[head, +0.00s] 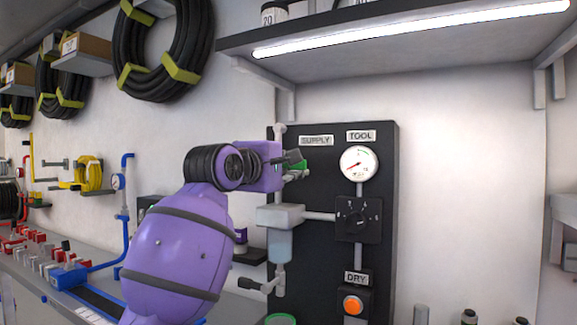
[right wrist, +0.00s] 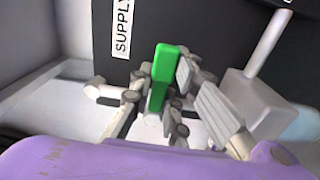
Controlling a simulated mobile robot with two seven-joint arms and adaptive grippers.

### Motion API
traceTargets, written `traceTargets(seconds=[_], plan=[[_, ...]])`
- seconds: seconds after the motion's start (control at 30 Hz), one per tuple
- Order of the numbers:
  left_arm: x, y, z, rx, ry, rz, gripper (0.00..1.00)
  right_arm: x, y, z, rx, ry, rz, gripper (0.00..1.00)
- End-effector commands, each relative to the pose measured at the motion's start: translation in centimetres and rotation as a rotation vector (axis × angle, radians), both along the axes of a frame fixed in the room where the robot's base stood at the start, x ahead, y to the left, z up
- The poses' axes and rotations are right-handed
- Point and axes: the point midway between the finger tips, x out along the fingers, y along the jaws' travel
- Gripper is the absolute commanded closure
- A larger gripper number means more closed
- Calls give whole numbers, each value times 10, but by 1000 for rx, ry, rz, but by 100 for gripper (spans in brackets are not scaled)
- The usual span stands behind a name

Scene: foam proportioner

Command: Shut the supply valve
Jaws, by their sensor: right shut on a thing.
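The supply valve's green handle (head: 299,168) shows just under the SUPPLY label (head: 316,141) on the black panel (head: 384,215). In the head view it is partly hidden by my right gripper (head: 297,165). In the right wrist view the green handle (right wrist: 160,75) stands between the fingers of my right gripper (right wrist: 163,92), which is shut on it. The SUPPLY label (right wrist: 123,27) lies sideways beside it in that view. I cannot tell the handle's exact angle to the pipe. My left gripper is not in view.
Below the valve are a grey filter block with a clear bowl (head: 279,244) and a lower lever (head: 261,286). To the right are the TOOL gauge (head: 359,164), a black dial (head: 358,218) and an orange button (head: 352,304). A lit shelf (head: 420,28) overhangs the panel.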

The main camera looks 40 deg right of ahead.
Motion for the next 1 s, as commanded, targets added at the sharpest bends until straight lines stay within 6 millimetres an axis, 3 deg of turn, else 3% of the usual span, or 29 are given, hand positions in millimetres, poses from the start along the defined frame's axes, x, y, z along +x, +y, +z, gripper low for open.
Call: traceTargets(seconds=[0.03,0.07,0.2,0.57,1.0], plan=[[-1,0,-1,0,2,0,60,0,-1,-5,8,7,-3,100],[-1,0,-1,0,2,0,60,0,-1,-5,8,7,-3,80],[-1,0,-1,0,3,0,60,0,-1,-4,7,5,-2,64],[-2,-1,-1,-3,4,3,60,-1,4,-1,1,2,0,64],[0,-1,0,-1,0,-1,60,-32,81,-2,4,3,2,64]])
